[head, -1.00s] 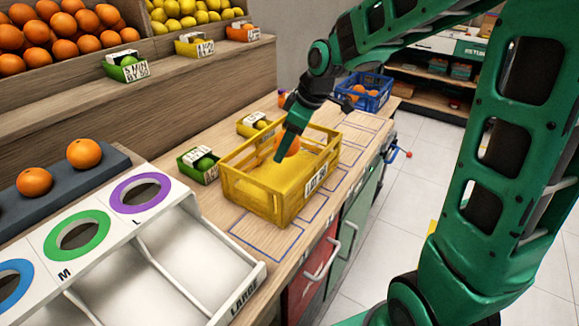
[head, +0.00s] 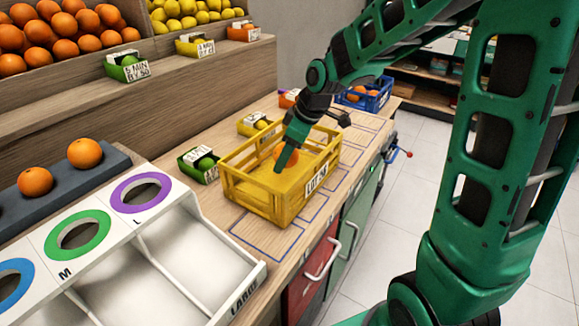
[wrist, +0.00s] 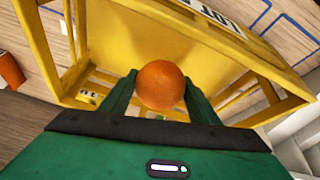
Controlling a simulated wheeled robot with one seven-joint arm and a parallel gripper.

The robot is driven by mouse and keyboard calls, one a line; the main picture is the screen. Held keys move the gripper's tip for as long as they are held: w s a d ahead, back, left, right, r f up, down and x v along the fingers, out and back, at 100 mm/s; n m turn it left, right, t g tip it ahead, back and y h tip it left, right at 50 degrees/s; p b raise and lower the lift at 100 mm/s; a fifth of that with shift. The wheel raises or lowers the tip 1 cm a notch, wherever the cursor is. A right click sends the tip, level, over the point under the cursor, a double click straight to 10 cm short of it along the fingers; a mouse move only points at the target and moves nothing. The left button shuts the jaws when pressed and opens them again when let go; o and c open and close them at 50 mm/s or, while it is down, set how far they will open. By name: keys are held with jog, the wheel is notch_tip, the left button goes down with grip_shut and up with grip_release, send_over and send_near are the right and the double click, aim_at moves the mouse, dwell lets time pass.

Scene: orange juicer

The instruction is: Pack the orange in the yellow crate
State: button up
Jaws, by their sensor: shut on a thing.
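The orange (wrist: 160,85) is between the two green fingers of my gripper (wrist: 160,97) in the wrist view, and the jaws are shut on it. In the head view the orange (head: 286,155) shows partly behind a finger of my gripper (head: 286,160). The yellow crate (head: 254,200) stands on the wooden counter. The orange and the fingertips are inside the crate's outline, low between its walls. In the wrist view the crate's yellow floor and slatted walls (wrist: 42,45) surround the orange. I cannot tell whether the orange touches the floor.
A blue crate (head: 372,97) with oranges stands farther back. Small green (head: 197,171) and yellow (head: 252,130) labelled boxes sit left of the yellow crate. A white sizing tray with coloured rings (head: 108,230) is at front left, beside a dark rail with two oranges (head: 85,153).

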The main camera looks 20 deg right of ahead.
jog(key=shift+w+a+f, duration=0.1)
jog(key=shift+a+f, duration=0.05)
jog(key=shift+f, duration=1.55)
jog(key=o, duration=1.4)
jog(key=shift+c, duration=0.2)
jog(key=v, duration=1)
jog(key=shift+r, duration=0.35)
